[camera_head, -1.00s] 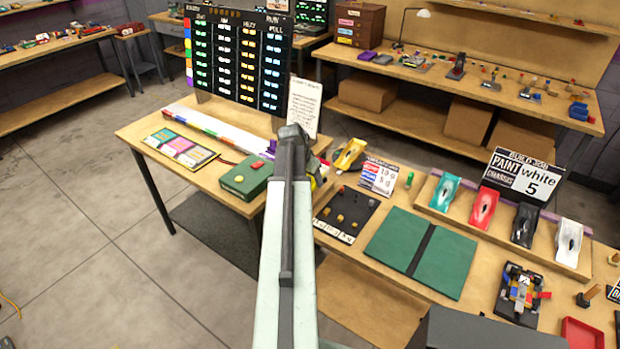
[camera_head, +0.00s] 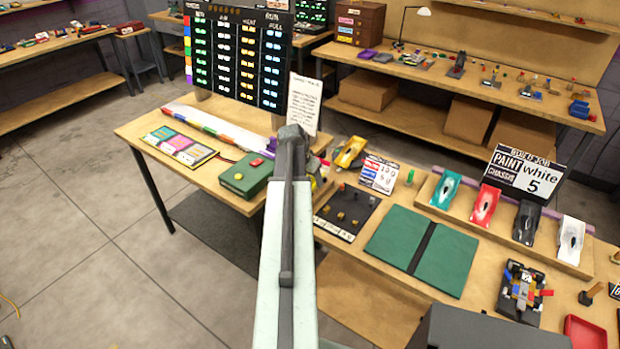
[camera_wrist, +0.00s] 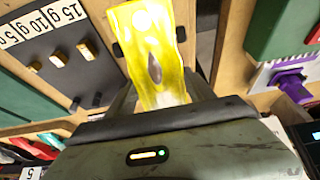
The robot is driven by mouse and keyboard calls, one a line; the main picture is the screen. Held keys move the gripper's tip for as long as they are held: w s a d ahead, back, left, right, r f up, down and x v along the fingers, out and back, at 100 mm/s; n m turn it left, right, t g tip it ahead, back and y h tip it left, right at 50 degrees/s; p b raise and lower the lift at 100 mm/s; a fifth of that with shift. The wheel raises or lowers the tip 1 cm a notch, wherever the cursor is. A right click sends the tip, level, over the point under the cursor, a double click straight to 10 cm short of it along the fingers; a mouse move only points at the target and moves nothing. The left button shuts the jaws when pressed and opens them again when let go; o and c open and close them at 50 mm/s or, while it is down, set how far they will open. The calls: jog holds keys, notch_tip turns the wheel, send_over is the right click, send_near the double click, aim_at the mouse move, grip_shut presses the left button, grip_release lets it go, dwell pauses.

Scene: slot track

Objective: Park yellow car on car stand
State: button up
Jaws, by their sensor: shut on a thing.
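The yellow car (camera_wrist: 152,50) fills the upper middle of the wrist view, with a dark canopy spot on its glossy body. My gripper (camera_wrist: 162,96) is shut on its near end. Dark rounded shapes show on both sides of the car; I cannot tell whether they are wheels. In the head view my arm hides most of the gripper. I cannot make out the car stand.
A dark tray of weights (camera_head: 362,206) lies right of my arm, and a green box (camera_head: 238,178) stands left of it. A green mat (camera_head: 445,262) lies farther right. Several other cars stand on a rack (camera_head: 560,262). A card (camera_head: 305,100) stands behind the arm.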

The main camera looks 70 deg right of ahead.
jog(key=shift+f+b, duration=0.5)
jog(key=shift+f, duration=0.1)
jog(key=o, duration=1.6)
jog(key=shift+o, duration=0.2)
jog(key=p+v, duration=0.7)
jog(key=v, duration=0.1)
jog(key=shift+r+p, duration=0.1)
jog(key=shift+p, duration=0.2)
jog(key=shift+w, duration=0.1)
